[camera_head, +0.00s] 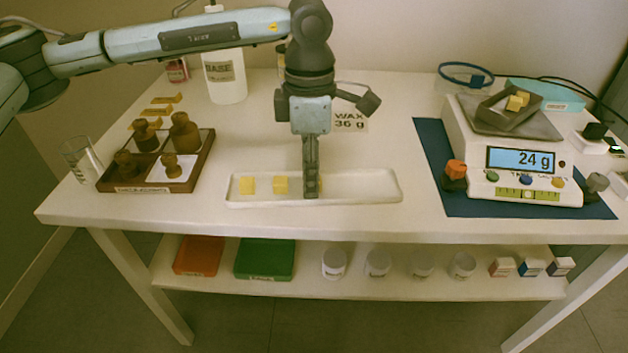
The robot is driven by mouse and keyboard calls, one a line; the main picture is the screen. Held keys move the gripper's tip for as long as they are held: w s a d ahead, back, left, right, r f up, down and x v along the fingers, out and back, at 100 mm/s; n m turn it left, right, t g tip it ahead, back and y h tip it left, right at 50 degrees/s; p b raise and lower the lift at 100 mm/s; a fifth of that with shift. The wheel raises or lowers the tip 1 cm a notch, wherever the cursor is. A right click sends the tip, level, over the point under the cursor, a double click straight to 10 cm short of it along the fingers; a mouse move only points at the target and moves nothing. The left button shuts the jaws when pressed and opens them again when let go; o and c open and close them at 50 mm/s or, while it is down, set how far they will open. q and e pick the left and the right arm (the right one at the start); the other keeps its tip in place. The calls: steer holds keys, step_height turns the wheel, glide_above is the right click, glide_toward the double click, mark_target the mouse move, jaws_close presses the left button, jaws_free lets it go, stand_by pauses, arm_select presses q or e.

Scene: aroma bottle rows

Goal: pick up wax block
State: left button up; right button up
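A long white tray (365,187) lies near the front middle of the table. Two yellow wax blocks, one at the left end (248,185) and one beside it (280,185), sit in it. My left gripper (311,192) points straight down into the tray, right of these blocks. A sliver of yellow shows beside its fingertips, so a further block seems mostly hidden there. The fingers are seen edge-on, so I cannot tell whether they are open or closed on it. My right gripper is out of view.
A scale (505,185) reading 24 g stands at right on a blue mat (430,150), with a dark dish (490,112) holding yellow blocks. A "WAX 36 g" card (352,121) stands behind my gripper. A brown box (205,165) of weights, a glass (78,158) and a white bottle (226,85) are left.

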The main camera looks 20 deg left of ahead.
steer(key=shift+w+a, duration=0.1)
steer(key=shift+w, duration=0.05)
arm_select(q)
steer(key=c, duration=0.4)
steer(key=shift+c, duration=0.7)
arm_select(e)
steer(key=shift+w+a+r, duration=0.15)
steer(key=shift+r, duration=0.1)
arm_select(q)
steer(key=shift+r, duration=0.15)
